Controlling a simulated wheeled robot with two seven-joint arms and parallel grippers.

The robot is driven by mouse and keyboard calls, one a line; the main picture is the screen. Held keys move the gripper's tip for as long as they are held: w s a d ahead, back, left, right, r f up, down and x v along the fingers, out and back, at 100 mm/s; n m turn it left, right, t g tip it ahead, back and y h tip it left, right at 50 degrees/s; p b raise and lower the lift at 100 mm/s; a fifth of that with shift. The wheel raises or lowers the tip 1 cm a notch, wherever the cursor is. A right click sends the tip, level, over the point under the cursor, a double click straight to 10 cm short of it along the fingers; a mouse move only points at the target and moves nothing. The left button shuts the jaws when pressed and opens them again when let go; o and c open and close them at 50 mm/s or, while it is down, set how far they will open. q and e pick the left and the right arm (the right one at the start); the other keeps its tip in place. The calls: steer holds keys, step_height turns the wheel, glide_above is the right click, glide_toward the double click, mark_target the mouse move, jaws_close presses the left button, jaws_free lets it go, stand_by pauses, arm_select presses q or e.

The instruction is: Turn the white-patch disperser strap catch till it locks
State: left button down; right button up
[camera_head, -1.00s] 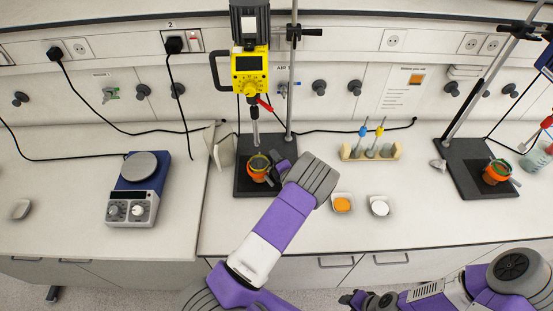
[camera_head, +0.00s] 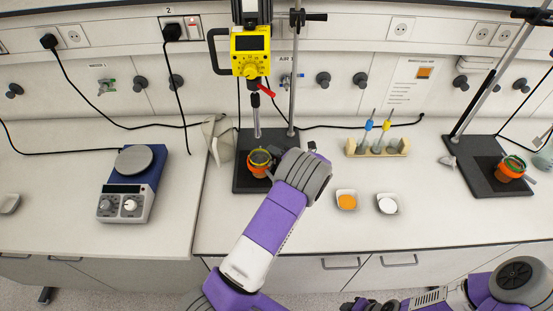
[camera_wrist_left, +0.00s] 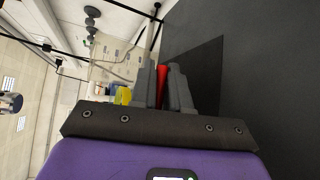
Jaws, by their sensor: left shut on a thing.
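The yellow disperser (camera_head: 250,52) hangs on its rod over a dark stand base (camera_head: 240,183). An orange strapped cup (camera_head: 258,171) stands on that base under the shaft. My left gripper (camera_head: 274,158) is beside the cup's right side, its fingers mostly hidden by my wrist. In the left wrist view its fingers (camera_wrist_left: 161,86) are shut on a narrow red piece (camera_wrist_left: 162,80), which looks like the strap catch. I cannot make out a white patch or whether the catch is locked. My right gripper (camera_head: 358,304) is low at the bottom edge, its fingers too small to judge.
A second stand (camera_head: 480,175) with an orange strapped cup (camera_head: 508,172) is at the right. A rack of pipettes (camera_head: 377,148) and two small dishes, orange (camera_head: 346,201) and white (camera_head: 387,205), are right of my left gripper. A blue-grey hotplate (camera_head: 132,183) is left.

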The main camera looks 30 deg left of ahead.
arm_select(q)
steer(key=shift+n+g, duration=0.3)
steer(key=shift+g, duration=0.1)
steer(key=shift+a, duration=0.1)
steer(key=c, duration=1.2)
jaws_free()
steer(key=shift+b+v, duration=0.3)
steer(key=shift+v, duration=3.5)
